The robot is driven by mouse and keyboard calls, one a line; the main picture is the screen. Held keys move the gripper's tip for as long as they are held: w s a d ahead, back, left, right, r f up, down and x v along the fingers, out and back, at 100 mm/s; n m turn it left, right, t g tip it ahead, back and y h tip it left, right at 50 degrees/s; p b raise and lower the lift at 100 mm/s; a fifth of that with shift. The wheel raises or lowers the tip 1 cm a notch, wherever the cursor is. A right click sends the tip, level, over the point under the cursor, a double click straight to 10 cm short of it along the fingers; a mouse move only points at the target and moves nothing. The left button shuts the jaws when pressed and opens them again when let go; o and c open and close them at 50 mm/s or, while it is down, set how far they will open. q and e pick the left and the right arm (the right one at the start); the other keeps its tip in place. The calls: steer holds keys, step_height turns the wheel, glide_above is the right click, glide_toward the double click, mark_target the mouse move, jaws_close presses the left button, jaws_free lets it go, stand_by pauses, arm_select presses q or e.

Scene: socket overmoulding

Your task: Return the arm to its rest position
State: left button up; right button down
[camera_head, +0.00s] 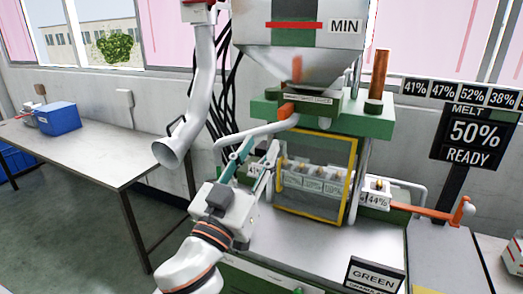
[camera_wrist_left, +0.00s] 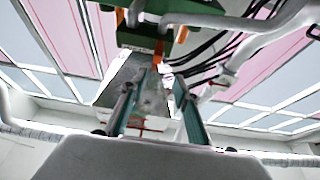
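My left arm (camera_head: 205,252) reaches up from the bottom of the head view to the front of the moulding machine. My left gripper (camera_head: 259,150) is beside the left post of the machine's yellow-framed guard (camera_head: 350,185). Its two green-faced fingers stand apart with nothing between them. In the left wrist view the gripper (camera_wrist_left: 155,86) also shows open, pointing up toward the machine's green block and hopper. A grey handle bar (camera_head: 262,130) passes close to the fingertips; I cannot tell whether they touch. My right gripper is not in view.
The hopper (camera_head: 345,45) marked MIN hangs above. Labelled blocks (camera_head: 315,181) sit behind the guard, and another marked 44% (camera_head: 376,196) sits to its right. A MELT 50% READY sign (camera_head: 474,135) stands right. A table (camera_head: 95,153) with a blue bin (camera_head: 58,119) is left.

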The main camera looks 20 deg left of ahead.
arm_select(q)
step_height(320, 180, down, 27)
steer(key=m+g+h, duration=0.1)
steer(key=m+g, duration=0.2)
steer(key=g, duration=0.3)
steer(key=s+f+g, duration=0.2)
steer(key=s+f, duration=0.3)
steer(key=f, duration=0.4)
steer(key=s+f+g, duration=0.2)
steer(key=s+f, duration=0.4)
steer(key=f, duration=0.3)
steer(key=s+a+f+g, duration=0.1)
steer(key=s+f, duration=0.4)
steer(key=f, duration=0.4)
steer(key=shift+s+m+g, duration=0.3)
steer(key=shift+s+g, duration=0.1)
